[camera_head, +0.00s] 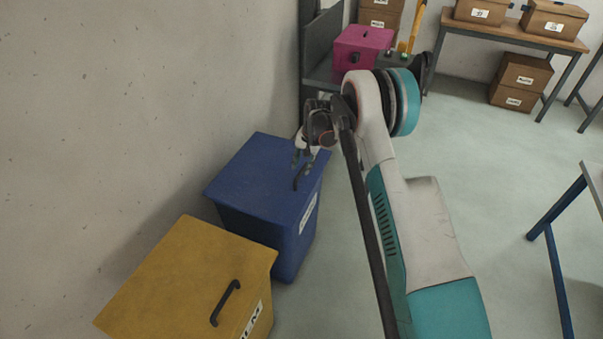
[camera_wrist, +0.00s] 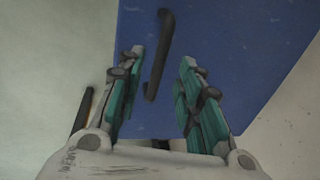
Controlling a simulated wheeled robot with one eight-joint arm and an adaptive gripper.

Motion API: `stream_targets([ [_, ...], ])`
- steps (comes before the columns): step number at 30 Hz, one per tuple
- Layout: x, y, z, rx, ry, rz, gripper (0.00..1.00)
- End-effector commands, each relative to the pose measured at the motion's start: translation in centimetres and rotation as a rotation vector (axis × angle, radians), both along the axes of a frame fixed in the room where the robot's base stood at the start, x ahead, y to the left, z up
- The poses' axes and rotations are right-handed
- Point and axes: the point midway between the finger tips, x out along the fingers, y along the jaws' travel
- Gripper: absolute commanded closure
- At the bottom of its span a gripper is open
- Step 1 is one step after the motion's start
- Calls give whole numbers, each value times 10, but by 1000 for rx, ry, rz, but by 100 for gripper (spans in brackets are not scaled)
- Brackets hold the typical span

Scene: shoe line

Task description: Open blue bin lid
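The blue bin (camera_head: 262,200) stands on the floor against the wall, with its flat lid (camera_head: 262,172) lying shut on top. A dark bar handle (camera_head: 301,177) is on the lid near its right edge. My gripper (camera_head: 302,160) is over that edge, right by the handle. In the wrist view the handle (camera_wrist: 160,55) stands upright in the picture against the blue lid (camera_wrist: 220,50). The two fingers of my gripper (camera_wrist: 162,68) are spread apart, and the handle's lower end lies between them in the picture. I cannot tell whether either finger touches it.
A yellow bin (camera_head: 190,275) with a dark handle stands close in front of the blue bin. A pink box (camera_head: 361,45) sits beyond it by a dark rack. A blue-legged table (camera_head: 552,240) is at right. The floor between is clear.

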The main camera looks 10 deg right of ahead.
Motion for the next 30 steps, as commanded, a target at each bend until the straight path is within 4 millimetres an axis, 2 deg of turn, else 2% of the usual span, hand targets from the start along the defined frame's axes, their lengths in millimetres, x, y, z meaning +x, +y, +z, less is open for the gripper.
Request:
stream_targets([
  [1, 1, 1, -11, 0, 0, 0, 67],
  [6, 3, 4, -28, 0, 0, 0, 67],
  [18, 4, 5, -34, 0, 0, 0, 67],
  [19, 4, 5, -34, 0, 0, 0, 69],
  [23, 4, 5, -34, 0, 0, 0, 99],
  [30, 4, 5, -33, -2, 1, 0, 100],
])
